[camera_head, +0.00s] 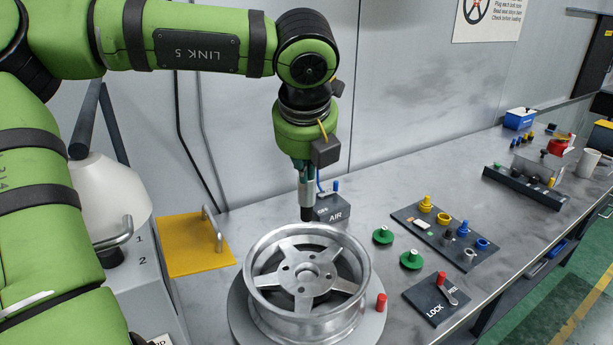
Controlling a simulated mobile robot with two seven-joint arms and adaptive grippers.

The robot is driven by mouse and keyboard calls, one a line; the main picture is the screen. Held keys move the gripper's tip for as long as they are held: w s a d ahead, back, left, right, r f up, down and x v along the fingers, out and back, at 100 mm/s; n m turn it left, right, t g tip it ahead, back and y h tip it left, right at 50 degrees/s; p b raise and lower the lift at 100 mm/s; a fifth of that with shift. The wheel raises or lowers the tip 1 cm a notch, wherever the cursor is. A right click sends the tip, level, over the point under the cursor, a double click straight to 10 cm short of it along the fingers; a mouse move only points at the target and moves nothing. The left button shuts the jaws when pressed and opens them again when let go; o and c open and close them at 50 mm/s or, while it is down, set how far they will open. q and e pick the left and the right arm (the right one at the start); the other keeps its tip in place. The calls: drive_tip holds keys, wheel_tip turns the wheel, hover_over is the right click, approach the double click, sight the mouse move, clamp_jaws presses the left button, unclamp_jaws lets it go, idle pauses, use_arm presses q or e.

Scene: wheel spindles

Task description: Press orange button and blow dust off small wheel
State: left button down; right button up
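A silver five-spoke wheel (344,255) lies face up on a round grey base (240,318) at the lower middle of the head view. It is the only wheel I see. My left gripper (306,213) points straight down above the wheel's back rim, in front of the grey AIR box (334,209). Its narrow grey end with a black tip shows from one side, so I cannot tell whether it is open or shut. I see no clearly orange button; a red knob (381,302) stands at the base's right edge. No dust can be made out. My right gripper is not in view.
A yellow plate with a handle (190,252) lies left of the wheel. Two green knobs (383,235), a LOCK panel with a lever (423,302) and a dark board with yellow, blue and grey parts (408,214) lie to the right. The wall stands close behind.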

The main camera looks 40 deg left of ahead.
use_arm(q)
drive_tip(key=shift+r, duration=0.1)
drive_tip(key=v, duration=1.2)
idle(1.4)
